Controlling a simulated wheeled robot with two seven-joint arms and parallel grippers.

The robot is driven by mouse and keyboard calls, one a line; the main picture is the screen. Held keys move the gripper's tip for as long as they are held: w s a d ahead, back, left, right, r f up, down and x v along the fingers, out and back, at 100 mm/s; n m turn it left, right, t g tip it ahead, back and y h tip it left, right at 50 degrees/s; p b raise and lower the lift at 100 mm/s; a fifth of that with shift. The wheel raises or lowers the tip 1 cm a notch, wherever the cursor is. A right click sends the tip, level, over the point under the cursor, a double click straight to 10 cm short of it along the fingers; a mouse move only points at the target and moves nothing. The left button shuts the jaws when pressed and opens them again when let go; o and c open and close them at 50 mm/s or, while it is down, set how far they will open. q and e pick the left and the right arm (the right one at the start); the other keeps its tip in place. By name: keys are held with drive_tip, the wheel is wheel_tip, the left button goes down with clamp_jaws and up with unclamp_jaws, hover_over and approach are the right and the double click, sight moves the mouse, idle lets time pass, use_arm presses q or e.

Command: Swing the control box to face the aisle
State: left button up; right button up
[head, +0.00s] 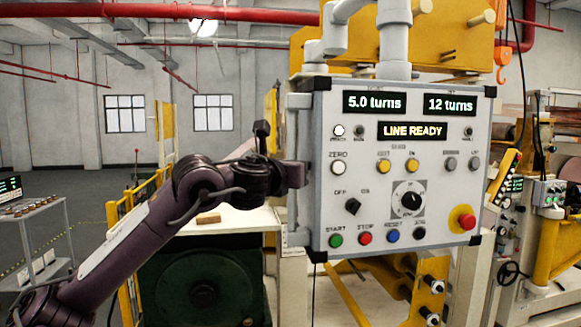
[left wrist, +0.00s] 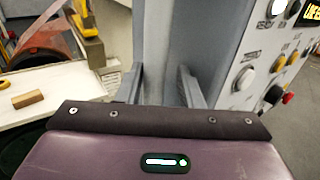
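The control box (head: 365,215) is a light grey panel with dark corners, hanging from grey pipes. Its front, with lit displays reading "5.0 turns", "12 turns" and "LINE READY", shows nearly face-on in the head view. A vertical grey handle (head: 298,237) runs along its left side. My left gripper (head: 303,174) is at that side, at mid-height of the handle. In the left wrist view, its two fingers (left wrist: 162,84) stand apart with grey upright surface between and behind them. Contact with the handle cannot be made out. My right gripper is not in view.
A white-topped bench (head: 235,222) with a small wooden block (head: 208,218) stands behind my left arm. Yellow machine frames are behind and right of the box. A cart (head: 38,235) stands far left. Open grey floor lies at the back left.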

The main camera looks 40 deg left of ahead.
use_arm(q)
drive_tip(key=shift+s+a+r, duration=0.1)
drive_tip(key=shift+r, duration=0.05)
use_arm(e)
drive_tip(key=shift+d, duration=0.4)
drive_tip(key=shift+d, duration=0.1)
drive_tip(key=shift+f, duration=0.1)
